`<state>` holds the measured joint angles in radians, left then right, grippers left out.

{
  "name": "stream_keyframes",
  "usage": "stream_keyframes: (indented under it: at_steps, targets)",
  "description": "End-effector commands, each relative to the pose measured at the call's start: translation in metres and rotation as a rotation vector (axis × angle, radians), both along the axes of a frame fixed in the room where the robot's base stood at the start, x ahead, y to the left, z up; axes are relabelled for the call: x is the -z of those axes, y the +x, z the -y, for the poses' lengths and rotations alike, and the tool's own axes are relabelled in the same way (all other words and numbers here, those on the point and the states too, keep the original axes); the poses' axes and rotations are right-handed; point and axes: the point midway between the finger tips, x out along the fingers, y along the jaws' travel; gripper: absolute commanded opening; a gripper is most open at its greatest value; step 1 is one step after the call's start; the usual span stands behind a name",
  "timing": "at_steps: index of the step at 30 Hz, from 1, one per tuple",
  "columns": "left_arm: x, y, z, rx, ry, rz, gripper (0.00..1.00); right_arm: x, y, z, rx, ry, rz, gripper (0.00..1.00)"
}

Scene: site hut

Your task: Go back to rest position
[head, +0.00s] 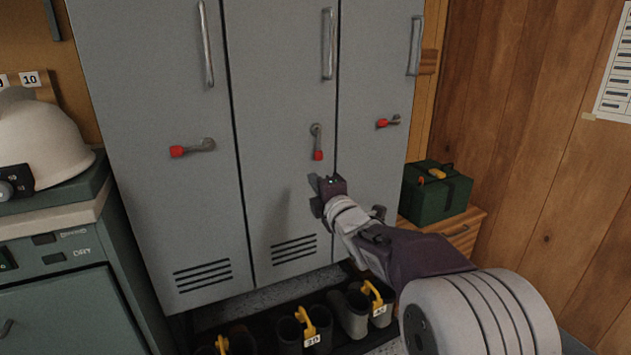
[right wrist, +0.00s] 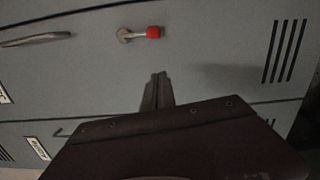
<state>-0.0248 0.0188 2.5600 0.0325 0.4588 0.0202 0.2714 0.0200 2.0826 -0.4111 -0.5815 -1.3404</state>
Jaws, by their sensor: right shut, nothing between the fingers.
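My right gripper (head: 318,190) is in front of the middle locker door (head: 285,120), a little below its red-tipped latch handle (head: 317,142). Its fingers are shut with nothing between them, and it looks apart from the door. In the right wrist view the shut fingers (right wrist: 157,92) point at the grey door, with the red-tipped handle (right wrist: 141,33) beyond them. The middle handle hangs down, while the left door's handle (head: 192,148) and the right door's handle (head: 388,122) lie sideways. All the locker doors look shut. My left gripper is not in view.
Boots (head: 350,312) with yellow tagged clips stand on a dark tray below the lockers. A green case (head: 436,192) sits on a wooden cabinet at the right. A white helmet (head: 40,145) rests on a unit at the left. A wooden wall (head: 540,130) bounds the right side.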

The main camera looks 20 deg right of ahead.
Motion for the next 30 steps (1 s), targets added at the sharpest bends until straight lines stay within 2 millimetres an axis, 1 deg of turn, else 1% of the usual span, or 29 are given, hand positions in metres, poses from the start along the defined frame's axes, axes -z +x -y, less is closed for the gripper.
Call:
stream_keyframes:
  at_steps: [3,15,17,18,19,20,21,23,24,26,27,29,30]
  targets:
    - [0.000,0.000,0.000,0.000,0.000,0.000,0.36,0.000,-0.003,0.000,0.000,0.000,0.000,0.00]
    - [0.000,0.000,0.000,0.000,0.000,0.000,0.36,0.000,-0.003,0.000,-0.001,0.000,0.000,0.00]
    - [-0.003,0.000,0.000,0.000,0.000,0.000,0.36,-0.003,-0.001,-0.008,-0.015,0.000,0.000,0.00]
    - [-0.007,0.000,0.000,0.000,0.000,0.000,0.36,-0.007,0.000,-0.020,-0.039,0.000,0.000,0.00]
    - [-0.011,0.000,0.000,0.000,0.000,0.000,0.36,-0.006,0.001,-0.035,-0.068,0.003,-0.010,0.00]
    - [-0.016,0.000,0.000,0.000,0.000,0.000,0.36,0.004,0.000,-0.051,-0.095,0.018,-0.041,0.00]
    - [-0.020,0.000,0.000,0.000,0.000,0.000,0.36,0.032,-0.006,-0.066,-0.105,0.067,-0.126,0.00]
    - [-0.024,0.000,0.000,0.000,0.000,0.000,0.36,0.084,-0.021,-0.077,-0.071,0.215,-0.295,0.00]
    - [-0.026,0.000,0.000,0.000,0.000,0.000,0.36,0.120,-0.037,-0.082,-0.027,0.333,-0.413,0.00]
    - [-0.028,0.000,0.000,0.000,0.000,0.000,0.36,0.167,-0.066,-0.087,0.068,0.507,-0.576,0.00]
    - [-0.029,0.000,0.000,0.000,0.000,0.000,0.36,0.194,-0.087,-0.089,0.142,0.613,-0.671,0.00]
    - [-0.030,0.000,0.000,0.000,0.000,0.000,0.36,0.228,-0.119,-0.091,0.266,0.758,-0.791,0.00]
    - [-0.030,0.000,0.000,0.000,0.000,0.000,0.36,0.246,-0.141,-0.092,0.356,0.846,-0.861,0.00]
